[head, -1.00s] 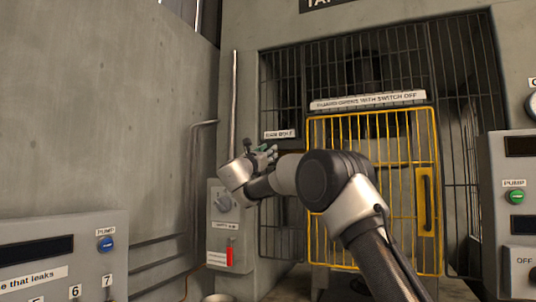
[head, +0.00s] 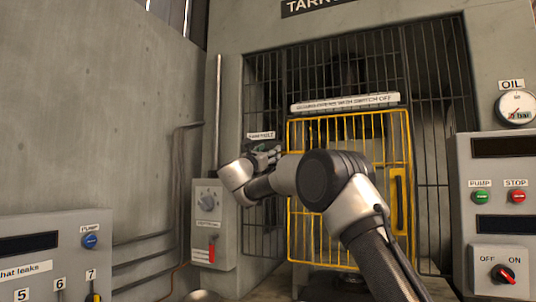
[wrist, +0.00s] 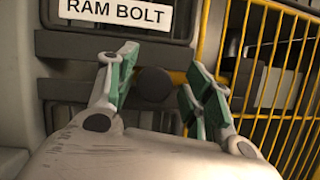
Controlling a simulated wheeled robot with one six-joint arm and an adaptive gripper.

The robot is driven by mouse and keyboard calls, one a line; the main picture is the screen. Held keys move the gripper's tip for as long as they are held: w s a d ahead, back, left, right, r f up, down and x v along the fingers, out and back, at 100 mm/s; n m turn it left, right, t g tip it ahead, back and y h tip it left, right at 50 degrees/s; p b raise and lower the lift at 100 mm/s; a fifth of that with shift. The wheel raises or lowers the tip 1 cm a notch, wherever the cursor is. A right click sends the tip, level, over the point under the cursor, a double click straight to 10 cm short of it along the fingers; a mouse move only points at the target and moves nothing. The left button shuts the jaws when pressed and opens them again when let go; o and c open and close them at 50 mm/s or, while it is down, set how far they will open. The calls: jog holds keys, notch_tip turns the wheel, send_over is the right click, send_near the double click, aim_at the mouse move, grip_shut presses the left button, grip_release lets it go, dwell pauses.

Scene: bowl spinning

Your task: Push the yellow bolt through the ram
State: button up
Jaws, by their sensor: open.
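My gripper (head: 266,154) is at the left side of the yellow guard gate (head: 350,115), just below the small "RAM BOLT" label (head: 261,135). In the wrist view my gripper (wrist: 163,68) is open, with green-padded fingers either side of a dark round knob (wrist: 153,84). The knob sits below the label (wrist: 118,16), in front of a dark bracket; a bit of yellow shows just right of it. This looks like the bolt's end, mostly dark from here. I cannot tell whether the fingers touch it. The ram is not clearly visible behind the bars.
A grey switch box (head: 213,225) with a dial and red lever is below my gripper. A control panel (head: 510,215) with pump and stop buttons stands at right, under a gauge (head: 515,108). Another panel (head: 55,250) is at lower left. Dark bars surround the gate.

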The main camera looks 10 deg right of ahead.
jog(key=v, duration=1.2)
dwell(0.3)
